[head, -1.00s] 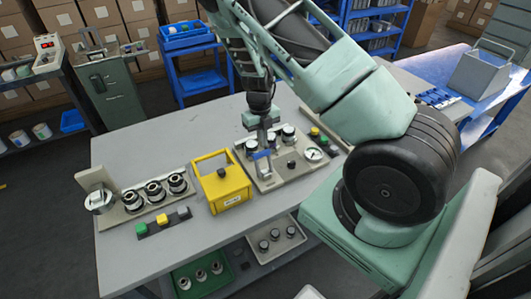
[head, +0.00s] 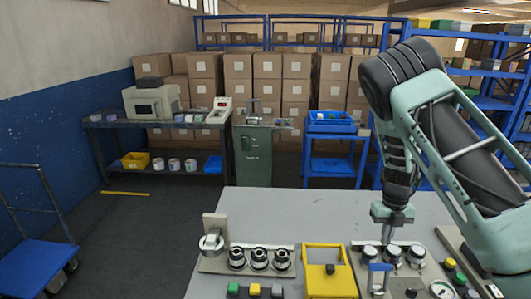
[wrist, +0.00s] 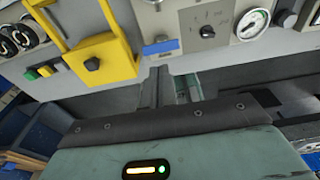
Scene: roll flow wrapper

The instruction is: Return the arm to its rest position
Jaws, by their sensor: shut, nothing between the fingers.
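My gripper (head: 387,238) hangs fingers down at the right of the grey table, over the back of a beige panel with round knobs, a blue-handled lever (head: 378,268) and a dial gauge (head: 441,289). Its fingers are shut and empty; in the wrist view the gripper (wrist: 157,84) shows nothing held. The lever handle (wrist: 161,47) and gauge (wrist: 252,22) also show there, apart from the fingers. My arm rises bent from the gripper to the upper right of the head view.
A yellow-framed box (head: 328,284) stands left of the panel. Further left is a beige rack (head: 213,264) with several metal rollers, with a strip of coloured buttons (head: 255,290) in front. The table's back half (head: 290,212) is clear. A green cabinet (head: 252,155) and blue cart (head: 330,168) stand behind.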

